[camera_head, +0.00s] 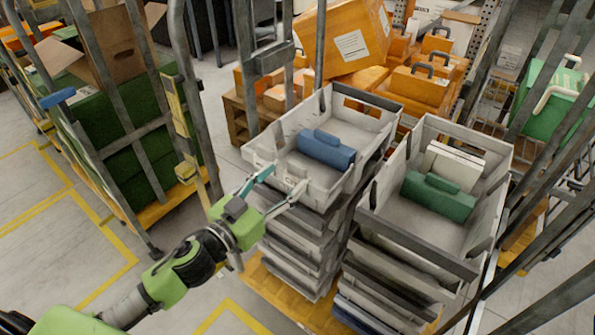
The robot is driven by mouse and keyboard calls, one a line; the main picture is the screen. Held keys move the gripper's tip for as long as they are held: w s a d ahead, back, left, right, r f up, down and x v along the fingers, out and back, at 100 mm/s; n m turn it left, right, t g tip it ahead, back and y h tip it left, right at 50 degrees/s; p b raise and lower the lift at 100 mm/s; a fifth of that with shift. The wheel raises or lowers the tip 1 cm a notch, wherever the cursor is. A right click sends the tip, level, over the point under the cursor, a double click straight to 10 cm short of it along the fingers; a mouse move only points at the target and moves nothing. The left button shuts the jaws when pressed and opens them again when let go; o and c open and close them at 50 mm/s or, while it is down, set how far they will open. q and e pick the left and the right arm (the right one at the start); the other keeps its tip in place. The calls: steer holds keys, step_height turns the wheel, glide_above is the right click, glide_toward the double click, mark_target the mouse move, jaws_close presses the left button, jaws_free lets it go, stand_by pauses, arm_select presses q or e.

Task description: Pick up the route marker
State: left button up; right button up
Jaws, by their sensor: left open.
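My left gripper (282,183) is open, with its two fingers spread at the near wall of the left grey tote (343,186). A thin teal piece (257,180) shows along its left finger; I cannot tell whether it is part of the finger or a separate marker. A small pale label is on the tote wall between the fingertips. A blue block-like case (326,150) lies inside this tote. A green case (438,196) lies in the right grey tote (415,240). I cannot tell for sure which thing is the route marker. My right gripper is not in view.
Both totes top stacks of grey totes on an orange base (290,296). Metal uprights (245,65) stand close behind and to the left. Orange cases (418,86) fill the back. A rack with green crates (120,135) is at left. The floor at lower left is clear.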

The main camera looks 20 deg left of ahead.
mark_target(296, 170)
arm_select(q)
steer(key=shift+f+p+x, duration=0.2)
steer(key=shift+p+x, duration=0.2)
steer(key=shift+x, duration=1.2)
steer(key=shift+f+p+x, duration=0.25)
steer(key=shift+p+x, duration=0.1)
steer(key=shift+x, duration=1.2)
steer(key=shift+c, duration=0.5)
steer(key=c, duration=1)
